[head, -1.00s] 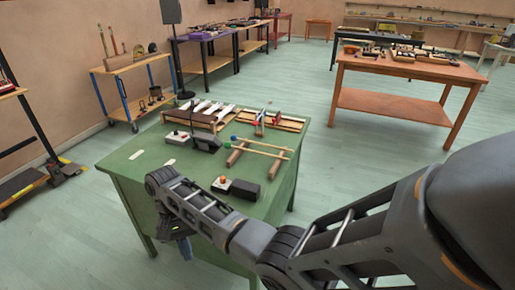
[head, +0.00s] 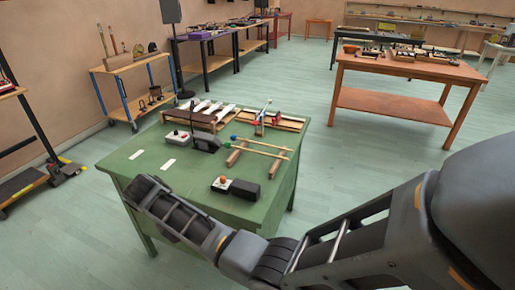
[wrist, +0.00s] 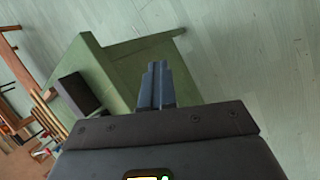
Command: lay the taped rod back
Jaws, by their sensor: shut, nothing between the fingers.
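Two thin wooden rods lie side by side across a wooden rest (head: 234,156) on the green table (head: 140,168). One rod has a green ball end (head: 233,138), the other a blue one (head: 229,147). A further upright-leaning rod with red and blue parts (head: 262,116) stands at the wooden frame behind. I cannot tell which rod is taped. My gripper (wrist: 157,85) is shut and empty in the wrist view, beyond the table's edge with floor behind it. In the head view it is hidden behind my arm, at the table's near left side.
A white box with an orange knob (head: 221,184) and a black block (head: 244,190) stand near the table's front. White bars on a dark frame (head: 205,112) and a grey box (head: 178,138) stand behind. The table's left part is clear except for two white labels.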

